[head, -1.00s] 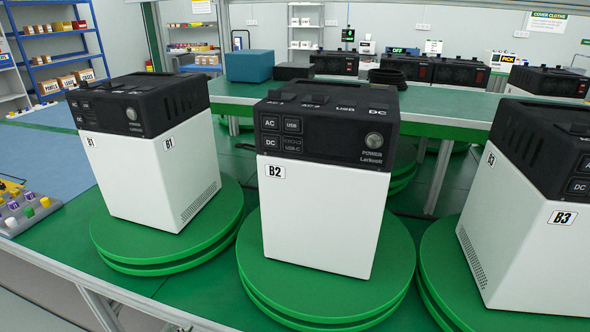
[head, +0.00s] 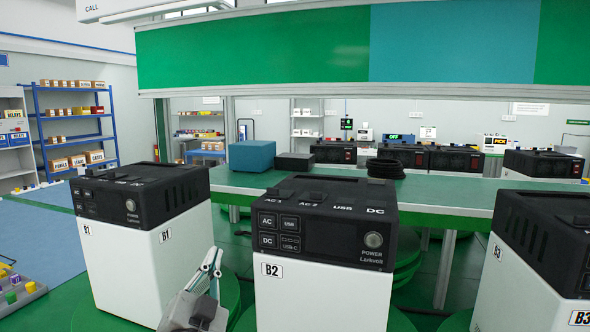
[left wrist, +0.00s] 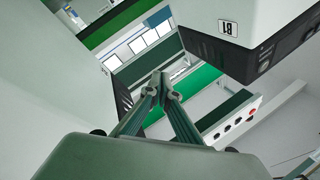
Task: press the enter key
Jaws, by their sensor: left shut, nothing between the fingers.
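No key marked enter can be made out in either view. My left gripper (head: 213,260) is in the head view, low between the white-and-black units B1 (head: 125,265) and B2 (head: 322,300). Its fingers point up and are shut with nothing between them. In the left wrist view the closed fingertips (left wrist: 164,86) are near the middle, apart from the B1 unit (left wrist: 270,30), which hangs in at the upper right. B2's front has AC, DC, USB and USB-C keys and a round POWER button. My right gripper is not in view.
Unit B3 (head: 525,270) stands at the right. Green turntables (head: 235,295) lie beneath the units. A green table (head: 450,195) behind carries a blue box (head: 252,155) and several black units. A green-and-teal panel (head: 300,45) spans the top. Blue shelving (head: 75,125) stands at the left.

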